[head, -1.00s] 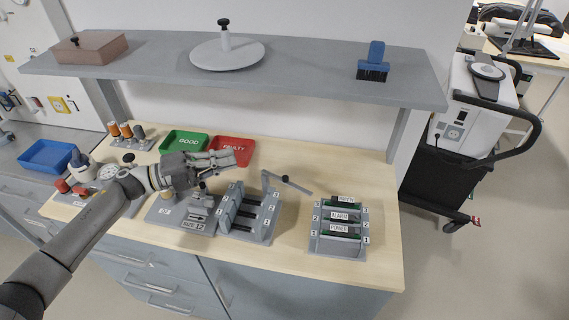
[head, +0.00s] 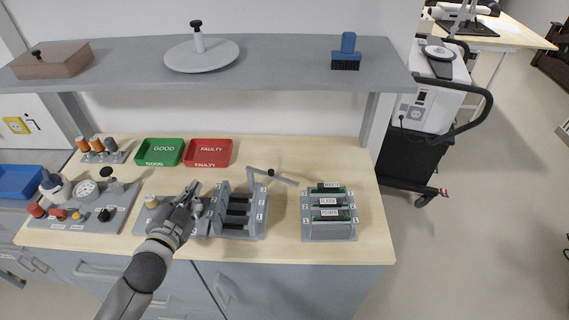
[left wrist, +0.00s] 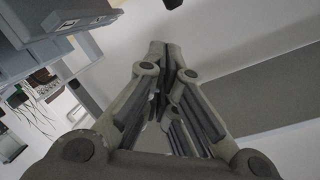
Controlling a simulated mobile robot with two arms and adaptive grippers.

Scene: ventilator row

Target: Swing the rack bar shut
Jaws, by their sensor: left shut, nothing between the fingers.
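The grey rack (head: 237,222) with dark slots stands on the bench, left of centre in the head view. Its thin rack bar (head: 285,180) sticks out to the right from an upright post at the rack's back right, swung away from the rack's front. A black knob (head: 271,172) sits on the bar. My left gripper (head: 195,190) is shut and empty, left of the rack and apart from the bar, with its fingers pointing away from me. In the left wrist view its fingers (left wrist: 165,50) meet at the tips. My right gripper is not in view.
A card holder (head: 328,234) with labelled cards stands right of the bar. The green tray (head: 160,163) and red tray (head: 209,164) lie behind. A gauge panel (head: 100,222) is at the left. A shelf (head: 270,75) overhangs the back. Bare bench lies between rack and holder.

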